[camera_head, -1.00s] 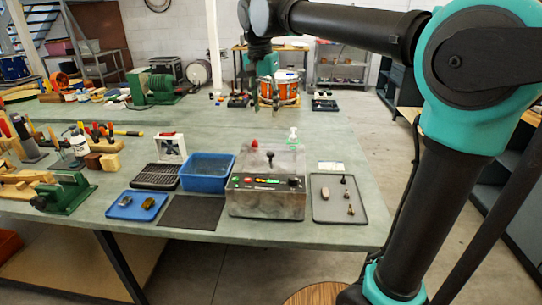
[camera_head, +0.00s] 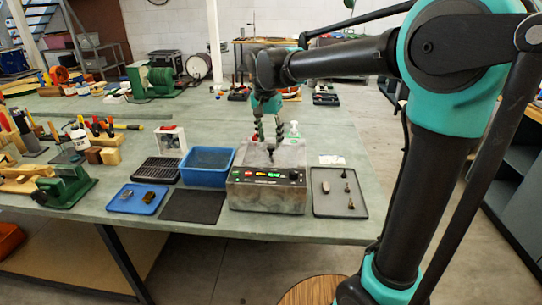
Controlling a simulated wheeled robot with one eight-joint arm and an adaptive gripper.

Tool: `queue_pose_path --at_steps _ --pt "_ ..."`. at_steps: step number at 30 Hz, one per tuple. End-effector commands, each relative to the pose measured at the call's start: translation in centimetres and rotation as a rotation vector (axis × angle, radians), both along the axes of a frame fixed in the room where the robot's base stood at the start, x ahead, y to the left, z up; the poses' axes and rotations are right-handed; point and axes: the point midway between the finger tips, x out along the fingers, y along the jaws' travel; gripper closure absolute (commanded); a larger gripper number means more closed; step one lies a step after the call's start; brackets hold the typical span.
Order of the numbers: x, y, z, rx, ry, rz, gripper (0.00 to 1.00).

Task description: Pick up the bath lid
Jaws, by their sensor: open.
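The bath lid (camera_head: 247,154) is the grey metal top of a boxy steel bath (camera_head: 262,196) with coloured buttons on its front. A dark upright knob (camera_head: 270,152) stands on the lid. My gripper (camera_head: 269,137) points down over the lid, its fingers open and apart, just above or around the knob's top. From this angle I cannot tell whether the fingers touch the knob. The gripper hides part of the lid's back.
A blue bin (camera_head: 207,176) stands left of the bath, with a dark mat (camera_head: 193,207) and a blue tray (camera_head: 137,205) in front. A grey tray with small parts (camera_head: 339,207) lies to the right. A bottle (camera_head: 294,129) stands behind the bath.

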Motion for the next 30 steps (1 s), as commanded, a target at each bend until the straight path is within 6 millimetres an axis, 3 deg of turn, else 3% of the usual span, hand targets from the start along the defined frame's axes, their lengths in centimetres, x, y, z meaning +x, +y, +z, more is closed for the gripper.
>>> queue_pose_path --at_steps 7,16,27,30 --pt "0.4 -0.3 -3.3 0.0 0.0 -0.001 0.54" --pt "0.5 -0.3 -3.8 0.0 0.0 0.0 0.54" --pt "0.4 -0.3 -3.7 0.0 0.0 0.0 0.99" --pt "0.4 -0.3 -3.7 0.0 0.0 0.0 1.0"
